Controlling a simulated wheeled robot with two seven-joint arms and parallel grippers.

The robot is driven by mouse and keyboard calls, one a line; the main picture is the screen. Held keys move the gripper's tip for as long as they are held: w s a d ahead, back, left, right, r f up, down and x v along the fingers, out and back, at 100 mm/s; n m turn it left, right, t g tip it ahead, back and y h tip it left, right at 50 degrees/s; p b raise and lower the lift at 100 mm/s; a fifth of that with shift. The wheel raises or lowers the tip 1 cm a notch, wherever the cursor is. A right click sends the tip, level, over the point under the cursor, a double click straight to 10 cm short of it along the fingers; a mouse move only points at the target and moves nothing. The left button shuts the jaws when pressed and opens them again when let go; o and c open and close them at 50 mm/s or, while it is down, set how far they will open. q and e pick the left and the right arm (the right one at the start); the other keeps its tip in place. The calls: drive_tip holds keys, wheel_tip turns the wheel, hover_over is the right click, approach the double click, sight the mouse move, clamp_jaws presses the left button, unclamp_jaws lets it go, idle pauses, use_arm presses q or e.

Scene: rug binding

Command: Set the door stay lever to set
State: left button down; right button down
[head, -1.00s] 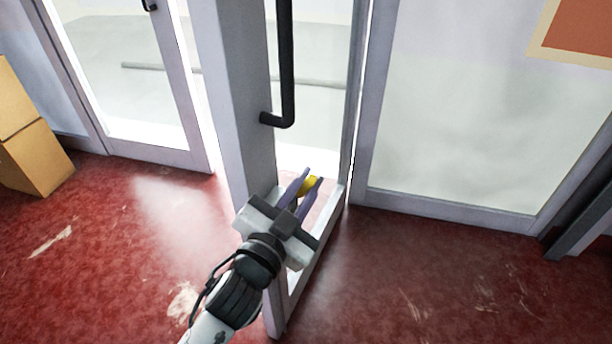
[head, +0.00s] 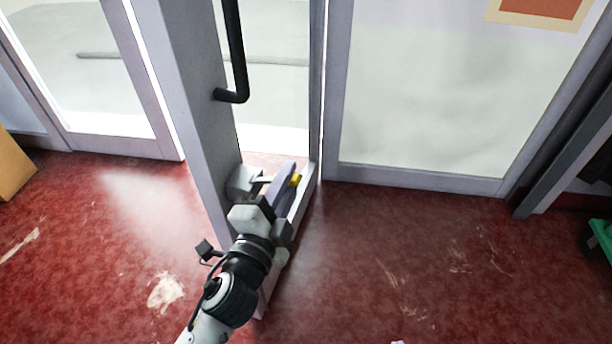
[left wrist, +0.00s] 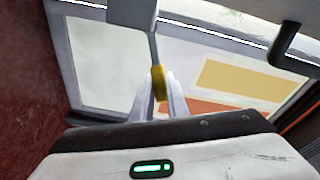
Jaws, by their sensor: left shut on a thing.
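The door stay lever has a thin metal rod and a yellow grip (head: 296,180). The rod comes out of a grey box (head: 243,180) low on the open door. My left gripper (head: 287,181) is shut on the lever, its purple fingers around the yellow grip. In the left wrist view the yellow grip (left wrist: 158,80) sits between the two pale fingertips, with the rod running up to the grey box (left wrist: 132,13). No set marking is readable. My right gripper is not in view.
The grey-framed glass door (head: 190,110) stands open with a black pull handle (head: 238,60) above my gripper. A glass panel (head: 430,100) is to the right. Red floor (head: 400,260) is clear around the door. A cardboard box (head: 14,165) is at far left and a green thing (head: 602,238) at far right.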

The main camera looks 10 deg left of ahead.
use_arm(q)
drive_tip(key=shift+f, duration=0.1)
idle(0.4)
drive_tip(key=c, duration=1.7)
unclamp_jaws()
wheel_tip(320, 180, up, 9)
drive_tip(key=p, duration=0.4)
drive_tip(key=shift+r+p, duration=0.3)
drive_tip(key=shift+r, duration=0.2)
